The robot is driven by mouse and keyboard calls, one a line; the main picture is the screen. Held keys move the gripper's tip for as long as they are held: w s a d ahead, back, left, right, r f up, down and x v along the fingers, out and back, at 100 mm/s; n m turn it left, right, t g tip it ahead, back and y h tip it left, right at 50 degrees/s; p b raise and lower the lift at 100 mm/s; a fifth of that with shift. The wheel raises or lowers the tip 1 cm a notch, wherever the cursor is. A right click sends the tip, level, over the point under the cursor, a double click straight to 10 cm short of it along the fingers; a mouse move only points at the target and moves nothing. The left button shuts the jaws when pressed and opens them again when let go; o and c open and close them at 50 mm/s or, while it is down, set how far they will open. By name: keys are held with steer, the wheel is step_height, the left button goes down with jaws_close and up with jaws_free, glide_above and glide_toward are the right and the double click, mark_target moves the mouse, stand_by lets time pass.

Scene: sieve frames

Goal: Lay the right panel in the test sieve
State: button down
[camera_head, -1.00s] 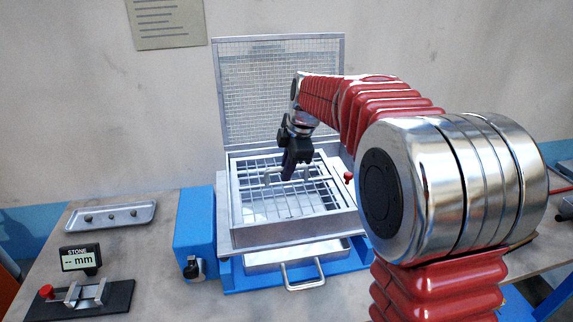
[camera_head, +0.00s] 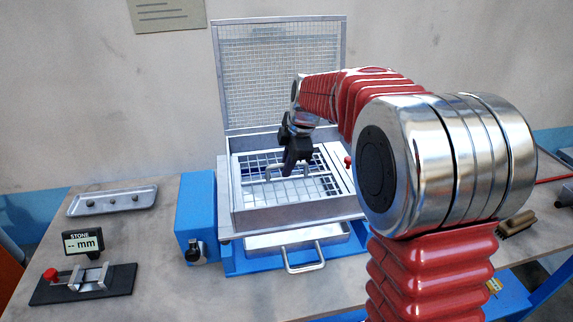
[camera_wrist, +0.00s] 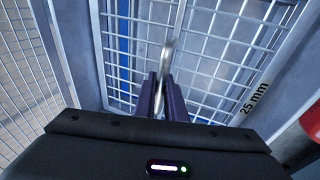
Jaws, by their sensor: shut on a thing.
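The test sieve (camera_head: 290,216) is a grey metal box on a blue base, with its mesh lid (camera_head: 280,70) standing open at the back. A metal grid panel (camera_wrist: 215,60) is inside the sieve's walls. My gripper (camera_head: 290,170) is over the middle of the sieve. In the wrist view, the gripper (camera_wrist: 160,95) is shut on the bent metal handle (camera_wrist: 166,58) of a grid panel. A "25 mm" mark (camera_wrist: 256,97) shows at the right. I cannot tell whether the held panel rests flat or hangs slightly raised.
A drawer handle (camera_head: 303,262) sticks out at the front. Left of the sieve are a blue housing (camera_head: 196,215), a tray with small stones (camera_head: 112,200), a "STONE mm" display (camera_head: 84,243) and a gauge (camera_head: 84,284). A brush (camera_head: 517,222) lies at the right.

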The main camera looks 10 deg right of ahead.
steer(key=c, duration=1.7)
jaws_free()
steer(key=shift+c, duration=0.2)
steer(key=v, duration=1.3)
steer(key=shift+r, duration=0.35)
steer(key=shift+m, duration=0.3)
